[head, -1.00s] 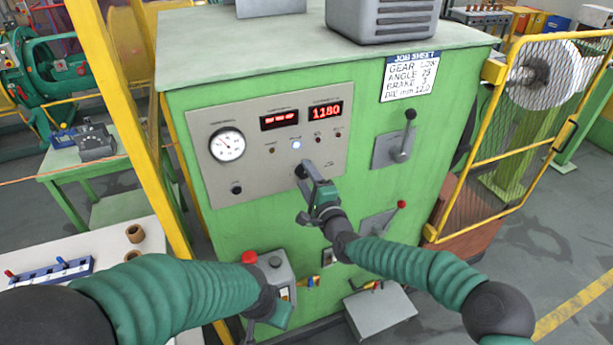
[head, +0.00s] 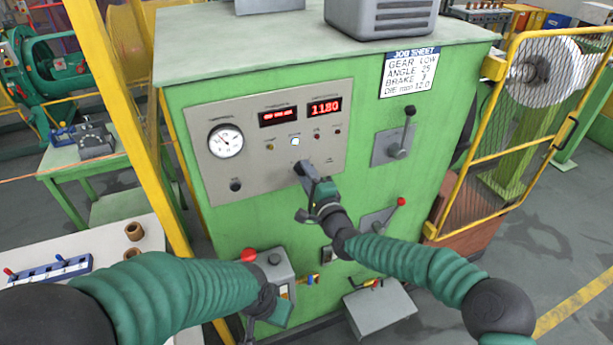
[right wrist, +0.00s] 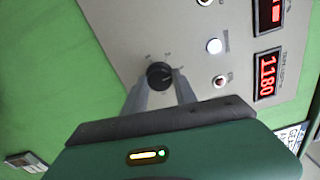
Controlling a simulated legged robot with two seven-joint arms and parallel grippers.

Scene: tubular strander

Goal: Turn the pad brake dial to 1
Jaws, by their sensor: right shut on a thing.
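A round black dial (right wrist: 159,75) with small marks around it sits on the grey panel in the right wrist view. I cannot read the marks or its label, nor tell its setting. My right gripper (right wrist: 162,88) has its two grey fingers on either side of the dial, shut on it. In the head view, my right gripper (head: 305,176) reaches the panel's lower right part and mostly hides the dial. My left gripper (head: 266,312) is low, in front of the grey box with a red button, and its fingers cannot be made out clearly.
The grey panel (head: 205,172) also has a gauge (head: 225,141), a display reading 1180 (head: 325,108) and another black knob (head: 235,186). A job sheet (head: 409,74) lists brake 3. Levers (head: 400,145) stand to the right; a yellow post (head: 125,130) stands left.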

